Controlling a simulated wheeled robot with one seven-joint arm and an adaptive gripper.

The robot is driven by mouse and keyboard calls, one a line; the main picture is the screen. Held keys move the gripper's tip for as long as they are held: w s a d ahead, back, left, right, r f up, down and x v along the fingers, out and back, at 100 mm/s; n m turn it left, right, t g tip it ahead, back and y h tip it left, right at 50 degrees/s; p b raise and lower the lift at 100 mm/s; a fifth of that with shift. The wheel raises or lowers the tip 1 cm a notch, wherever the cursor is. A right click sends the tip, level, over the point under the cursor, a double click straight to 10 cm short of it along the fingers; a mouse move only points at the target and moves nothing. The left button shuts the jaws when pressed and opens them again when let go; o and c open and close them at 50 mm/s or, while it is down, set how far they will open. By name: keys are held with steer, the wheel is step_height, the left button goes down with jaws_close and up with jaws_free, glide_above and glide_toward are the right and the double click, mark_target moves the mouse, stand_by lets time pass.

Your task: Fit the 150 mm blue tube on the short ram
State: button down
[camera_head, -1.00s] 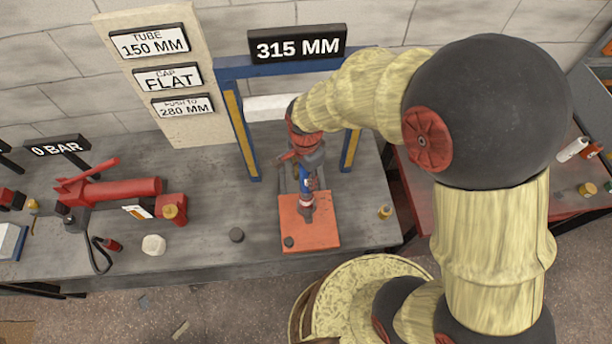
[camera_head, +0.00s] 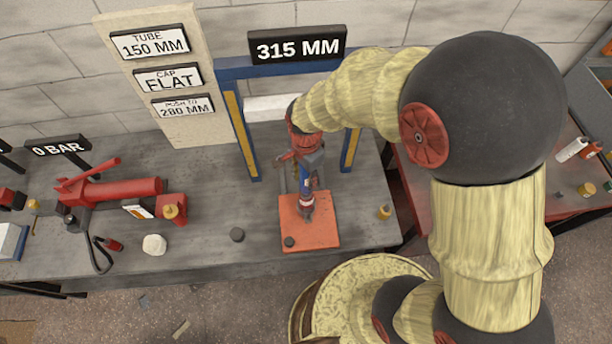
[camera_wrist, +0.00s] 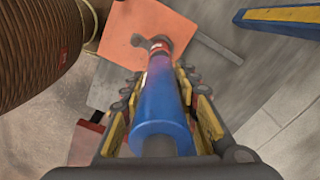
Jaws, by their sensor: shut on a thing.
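My gripper (camera_head: 307,164) is shut around the blue tube, inside the frame and above the orange plate (camera_head: 322,233). The blue tube (camera_head: 305,181) points down toward the plate. In the wrist view the tube (camera_wrist: 160,108) runs away from me between both fingers (camera_wrist: 163,92), its near end open and its far end tinted red. The short ram (camera_head: 307,207) stands on the plate below the tube; its red top with a pale mark (camera_wrist: 158,45) shows at the tube's far end. The two look lined up, but I cannot tell whether the tube is around the ram or just above it.
The blue and yellow frame (camera_head: 240,130) stands around my gripper, with a 315 MM display (camera_head: 297,46) above. A red hand pump (camera_head: 120,190) lies at left. A small yellow-topped item (camera_head: 384,212) stands right.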

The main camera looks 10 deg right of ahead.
mark_target(306, 184)
steer(key=shift+f+b, duration=1.15)
steer(key=shift+f, duration=0.75)
steer(key=c, duration=1.3)
jaws_free()
steer(key=shift+o, duration=0.2)
step_height(306, 184, up, 12)
steer(key=shift+f, duration=0.1)
